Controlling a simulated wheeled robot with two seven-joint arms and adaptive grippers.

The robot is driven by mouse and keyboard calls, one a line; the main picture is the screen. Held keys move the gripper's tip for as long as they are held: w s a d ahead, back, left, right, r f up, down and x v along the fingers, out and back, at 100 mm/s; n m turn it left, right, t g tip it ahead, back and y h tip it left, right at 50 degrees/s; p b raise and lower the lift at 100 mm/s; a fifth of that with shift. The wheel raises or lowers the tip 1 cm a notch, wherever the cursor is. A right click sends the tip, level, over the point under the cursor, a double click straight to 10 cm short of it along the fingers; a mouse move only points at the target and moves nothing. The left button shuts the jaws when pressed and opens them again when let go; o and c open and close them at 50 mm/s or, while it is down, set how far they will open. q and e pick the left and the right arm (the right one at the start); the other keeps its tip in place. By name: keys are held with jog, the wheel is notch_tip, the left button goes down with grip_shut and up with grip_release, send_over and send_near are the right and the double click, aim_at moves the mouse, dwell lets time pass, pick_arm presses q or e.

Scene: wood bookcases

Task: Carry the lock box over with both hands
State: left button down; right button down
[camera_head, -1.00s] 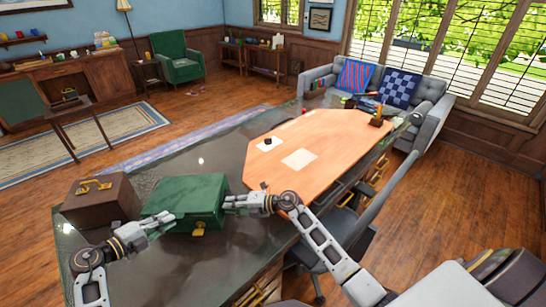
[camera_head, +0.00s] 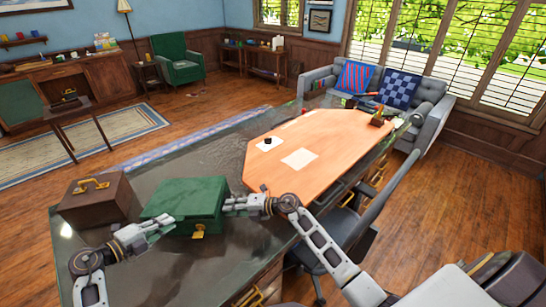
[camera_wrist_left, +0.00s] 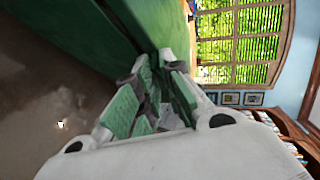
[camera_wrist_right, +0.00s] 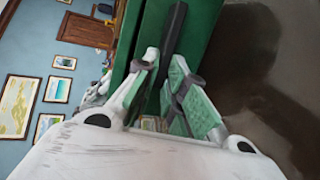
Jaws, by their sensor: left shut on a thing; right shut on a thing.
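The green lock box (camera_head: 190,203) with a gold latch (camera_head: 198,231) sits on the dark desk, at its near end. My left gripper (camera_head: 160,226) is shut on the box's left side, near its front. The left wrist view shows its fingers (camera_wrist_left: 155,98) against the green box (camera_wrist_left: 85,30). My right gripper (camera_head: 232,204) is shut on the box's right side. The right wrist view shows its fingers (camera_wrist_right: 162,85) at the green box (camera_wrist_right: 195,30) and a dark strip on it. The exact finger contact is partly hidden.
A brown box (camera_head: 95,203) with a gold handle stands close to the green box's left. The desk (camera_head: 175,165) is bare behind them. An orange mat (camera_head: 310,165) with papers covers the desk further right. An office chair (camera_head: 345,225) stands at the near side.

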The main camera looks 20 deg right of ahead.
pick_arm(q)
jog(key=shift+s+d, duration=0.1)
jog(key=shift+d, duration=0.3)
pick_arm(e)
jog(key=shift+s+a, duration=0.1)
jog(key=shift+a, duration=0.3)
pick_arm(q)
jog(key=c, duration=2)
grip_release()
jog(key=shift+f, duration=0.2)
pick_arm(e)
jog(key=c, duration=1.9)
grip_release()
jog(key=shift+f, duration=0.2)
pick_arm(q)
jog(key=o, duration=0.5)
jog(key=shift+c, duration=0.2)
pick_arm(e)
jog(key=o, duration=0.4)
jog(key=shift+r, duration=0.1)
pick_arm(q)
jog(key=shift+a, duration=0.15)
pick_arm(e)
jog(key=shift+d, duration=0.2)
pick_arm(q)
jog(key=shift+o, duration=0.2)
jog(key=o, duration=0.8)
jog(key=shift+a, duration=0.15)
pick_arm(e)
jog(key=shift+d, duration=0.1)
